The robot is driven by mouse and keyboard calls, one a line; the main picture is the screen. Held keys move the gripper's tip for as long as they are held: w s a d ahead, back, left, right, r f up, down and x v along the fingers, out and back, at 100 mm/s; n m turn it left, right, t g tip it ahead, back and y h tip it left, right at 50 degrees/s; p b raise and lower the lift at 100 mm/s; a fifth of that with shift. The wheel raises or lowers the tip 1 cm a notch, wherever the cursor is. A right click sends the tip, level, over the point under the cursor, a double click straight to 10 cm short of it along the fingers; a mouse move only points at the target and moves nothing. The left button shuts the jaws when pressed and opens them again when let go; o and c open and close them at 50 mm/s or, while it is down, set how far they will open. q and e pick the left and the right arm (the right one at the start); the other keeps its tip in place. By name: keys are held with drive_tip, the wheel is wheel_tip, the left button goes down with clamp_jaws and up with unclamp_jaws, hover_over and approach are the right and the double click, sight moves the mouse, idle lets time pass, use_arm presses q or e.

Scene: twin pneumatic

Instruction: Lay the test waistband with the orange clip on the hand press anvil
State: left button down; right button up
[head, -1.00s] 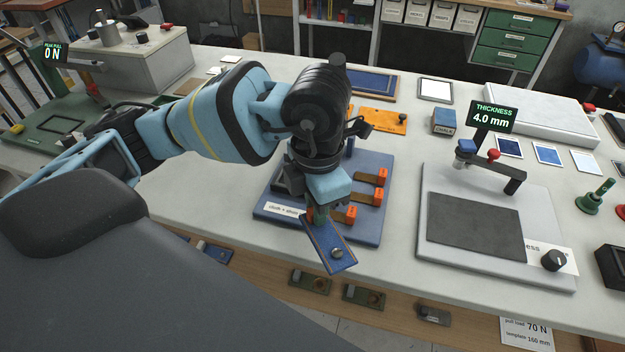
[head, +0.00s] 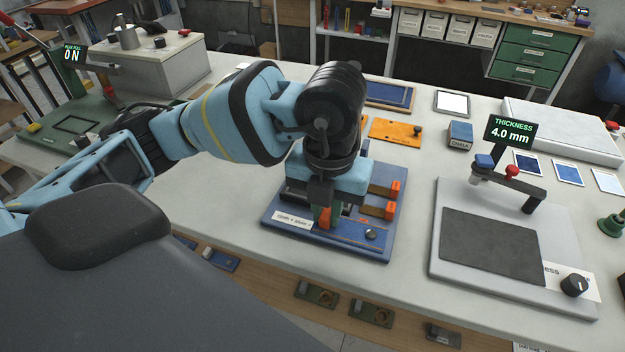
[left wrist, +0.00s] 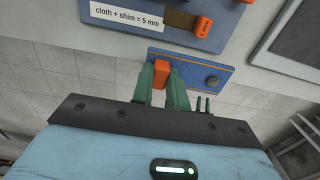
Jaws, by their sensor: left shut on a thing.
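My left gripper (head: 325,216) is shut at the orange clip (left wrist: 161,75) of a blue waistband strip (left wrist: 190,70). In the head view the strip (head: 350,233) shows over the front part of a blue board, a dark round button (head: 371,235) at its right end. I cannot tell its height above the board. In the left wrist view the green fingers (left wrist: 162,95) are on either side of the clip. A grey plate with a dark pad (head: 490,246) and a lever arm stands at the right; its label is partly hidden, ending in "ess". My right gripper is not in view.
The blue board (head: 383,252) holds brown pieces with orange ends (head: 390,210). A display (head: 510,131) reads 4.0 mm. An orange plate (head: 393,131) and a blue chalk box (head: 459,135) lie behind. Bare table separates the board and the grey plate.

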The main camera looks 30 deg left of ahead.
use_arm(q)
drive_tip(key=w+a, duration=0.2)
drive_tip(key=a, duration=0.1)
drive_tip(key=w+a, duration=0.3)
drive_tip(key=w+a+f, duration=0.1)
drive_tip(key=w+a, duration=0.2)
drive_tip(key=a, duration=0.1)
drive_tip(key=shift+w+f, duration=0.1)
drive_tip(key=shift+w, duration=0.05)
drive_tip(key=shift+w+a, duration=0.1)
drive_tip(key=shift+a, duration=0.05)
drive_tip(key=shift+w+a+f, duration=0.15)
drive_tip(key=shift+a+f, duration=0.05)
drive_tip(key=shift+f, duration=0.7)
drive_tip(key=shift+w+a+f, duration=0.15)
drive_tip(key=shift+a+f, duration=0.05)
drive_tip(key=shift+f, duration=0.7)
drive_tip(key=shift+f, duration=0.2)
drive_tip(key=c, duration=1.4)
unclamp_jaws()
drive_tip(key=shift+r, duration=0.1)
wheel_tip(320, 180, up, 12)
drive_tip(key=shift+r+p, duration=0.1)
drive_tip(key=shift+p, duration=0.25)
